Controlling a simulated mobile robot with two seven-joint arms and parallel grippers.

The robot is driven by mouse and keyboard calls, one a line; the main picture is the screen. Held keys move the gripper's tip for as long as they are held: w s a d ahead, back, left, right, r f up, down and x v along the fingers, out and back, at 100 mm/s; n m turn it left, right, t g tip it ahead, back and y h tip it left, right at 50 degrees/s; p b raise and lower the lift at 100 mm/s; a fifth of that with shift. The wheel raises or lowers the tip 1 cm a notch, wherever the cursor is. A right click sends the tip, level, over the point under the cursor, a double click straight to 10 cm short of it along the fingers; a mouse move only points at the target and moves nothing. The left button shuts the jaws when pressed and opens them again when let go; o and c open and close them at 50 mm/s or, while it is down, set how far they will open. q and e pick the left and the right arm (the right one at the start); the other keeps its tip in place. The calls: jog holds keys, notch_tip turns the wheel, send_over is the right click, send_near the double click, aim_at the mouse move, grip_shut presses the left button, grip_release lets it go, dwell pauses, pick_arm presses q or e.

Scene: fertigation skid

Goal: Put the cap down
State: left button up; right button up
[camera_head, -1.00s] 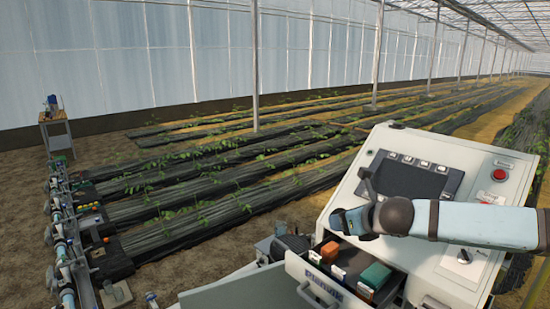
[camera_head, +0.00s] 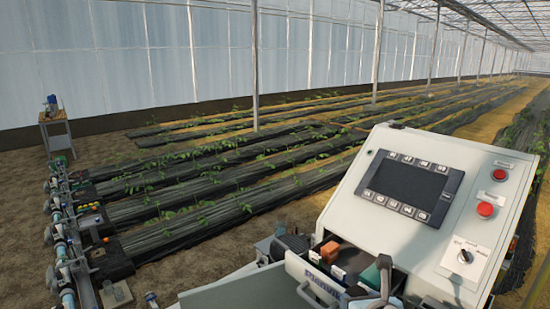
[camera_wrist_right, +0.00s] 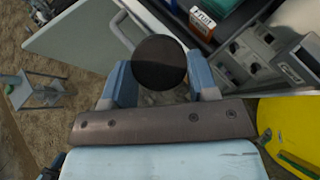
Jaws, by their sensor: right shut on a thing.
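The cap is a dark round disc (camera_wrist_right: 159,62) in the right wrist view, held between the two blue fingers of my right gripper (camera_wrist_right: 160,82). The gripper is shut on it, and bare ground and a pale panel lie beyond. In the head view my right gripper (camera_head: 372,287) is low at the bottom edge, in front of the control cabinet by the open drawer (camera_head: 312,284). The cap cannot be made out clearly there. My left gripper is not in view.
The drawer holds several boxes, among them an orange-brown one (camera_head: 329,251). The sloped cabinet panel (camera_head: 455,205) carries a screen (camera_head: 408,183), red buttons and a knob. In the wrist view a yellow object (camera_wrist_right: 292,130) is at the right. A pipe line runs along the left.

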jog(key=s+f+m, duration=0.1)
jog(key=s+f, duration=0.2)
jog(key=s, duration=0.4)
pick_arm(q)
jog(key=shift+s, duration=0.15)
pick_arm(e)
jog(key=d+h, duration=0.1)
jog(key=d, duration=0.5)
jog(key=shift+s+d+f, duration=0.2)
jog(key=shift+s+f, duration=0.05)
jog(key=shift+f, duration=0.1)
jog(key=shift+f, duration=0.15)
